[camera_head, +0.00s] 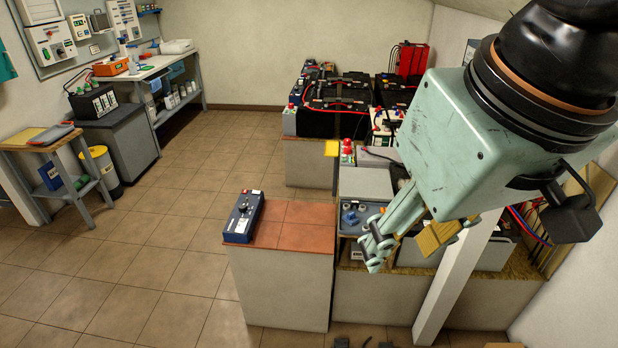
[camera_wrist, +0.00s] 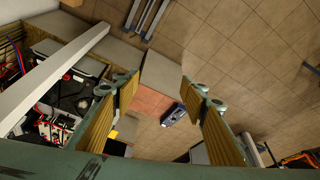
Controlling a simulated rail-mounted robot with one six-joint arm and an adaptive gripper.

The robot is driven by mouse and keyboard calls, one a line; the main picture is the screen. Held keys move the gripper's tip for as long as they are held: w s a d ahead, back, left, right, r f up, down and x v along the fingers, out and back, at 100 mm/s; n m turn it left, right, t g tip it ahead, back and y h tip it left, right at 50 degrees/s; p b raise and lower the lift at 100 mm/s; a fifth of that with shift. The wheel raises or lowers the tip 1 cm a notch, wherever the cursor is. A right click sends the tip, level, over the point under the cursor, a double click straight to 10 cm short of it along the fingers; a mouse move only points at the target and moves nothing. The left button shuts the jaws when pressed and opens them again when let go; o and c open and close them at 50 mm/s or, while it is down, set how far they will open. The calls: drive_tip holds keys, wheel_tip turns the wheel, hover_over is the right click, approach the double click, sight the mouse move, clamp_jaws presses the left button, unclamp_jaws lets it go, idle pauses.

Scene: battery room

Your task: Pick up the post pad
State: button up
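I cannot pick out a thing that is clearly the post pad; it may be too small or hidden. Small red and green pieces (camera_head: 347,152) stand by the batteries, beside a yellow flat piece (camera_head: 332,148) that juts out at the bench edge. My gripper (camera_head: 402,250) hangs in front of the right-hand battery bench in the head view. In the wrist view my gripper (camera_wrist: 161,90) is open, its two fingers wide apart with nothing between them. The tiled pedestal top and a blue box-shaped device (camera_wrist: 173,114) show far below, beyond the fingertips.
The blue device (camera_head: 243,217) stands on the left of a red-tiled pedestal (camera_head: 300,225). Grey cells (camera_head: 362,185) and black batteries (camera_head: 345,90) crowd the right side. A pale post (camera_head: 455,280) stands close by my gripper. The floor (camera_head: 150,240) at left is clear.

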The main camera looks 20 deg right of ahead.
drive_tip(key=m+g+p, duration=0.3)
drive_tip(key=m+g, duration=0.1)
drive_tip(key=m, duration=0.9)
hover_over(351, 213)
wheel_tip(351, 213, down, 41)
drive_tip(key=shift+f, duration=0.2)
drive_tip(key=shift+a, duration=0.1)
drive_tip(key=shift+f+b, duration=0.3)
drive_tip(key=shift+f, duration=4)
